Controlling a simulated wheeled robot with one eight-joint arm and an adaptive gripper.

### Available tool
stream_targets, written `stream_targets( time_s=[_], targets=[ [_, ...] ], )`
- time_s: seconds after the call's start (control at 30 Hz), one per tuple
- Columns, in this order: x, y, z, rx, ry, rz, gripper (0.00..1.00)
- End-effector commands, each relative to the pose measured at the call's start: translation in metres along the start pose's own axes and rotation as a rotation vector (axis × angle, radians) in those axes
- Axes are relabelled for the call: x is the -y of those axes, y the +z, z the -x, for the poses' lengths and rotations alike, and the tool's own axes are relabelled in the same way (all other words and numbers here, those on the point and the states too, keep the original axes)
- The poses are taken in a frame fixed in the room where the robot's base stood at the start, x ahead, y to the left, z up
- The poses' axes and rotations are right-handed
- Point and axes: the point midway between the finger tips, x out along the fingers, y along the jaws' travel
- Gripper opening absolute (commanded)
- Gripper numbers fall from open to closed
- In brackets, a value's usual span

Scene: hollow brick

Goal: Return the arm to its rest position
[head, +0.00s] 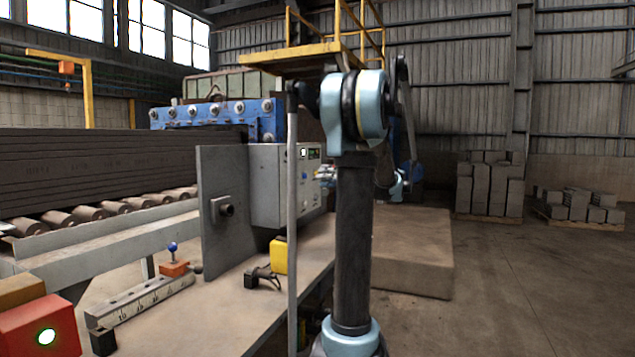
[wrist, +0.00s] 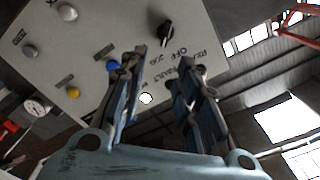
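My gripper (wrist: 165,72) shows in the wrist view with its two dark blue-black fingers apart and nothing held between them. It points toward the face of a grey control panel (wrist: 100,40), which carries a black rotary knob (wrist: 166,31), a blue button (wrist: 113,65), a yellow button (wrist: 73,92) and a lit white lamp (wrist: 146,98). I cannot tell the exact gap to the panel. In the head view my arm (head: 353,240) stands upright and bends over behind itself.
A steel bench (head: 225,300) holds a ruled bar (head: 140,300) and a yellow block (head: 279,255). A red box (head: 40,328) with a green light is at lower left. A concrete block (head: 420,250) stands behind my arm. Open floor (head: 510,300) lies to the right, before brick stacks (head: 488,190).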

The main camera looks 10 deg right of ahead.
Motion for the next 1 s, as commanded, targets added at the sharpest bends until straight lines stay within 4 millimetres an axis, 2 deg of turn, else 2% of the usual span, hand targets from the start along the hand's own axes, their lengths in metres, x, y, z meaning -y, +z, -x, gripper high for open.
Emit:
stream_targets(
  time_s=[0.43,0.57,0.67,0.83,1.0],
  targets=[
    [0.000,0.001,0.005,0.001,0.001,-0.001,0.30],
    [0.005,0.014,-0.002,0.032,0.016,-0.016,0.30],
    [0.014,0.042,-0.014,0.093,0.051,-0.044,0.30],
    [0.031,0.110,-0.033,0.236,0.149,-0.105,0.30],
    [0.045,0.181,-0.038,0.373,0.262,-0.152,0.30]
  ],
)
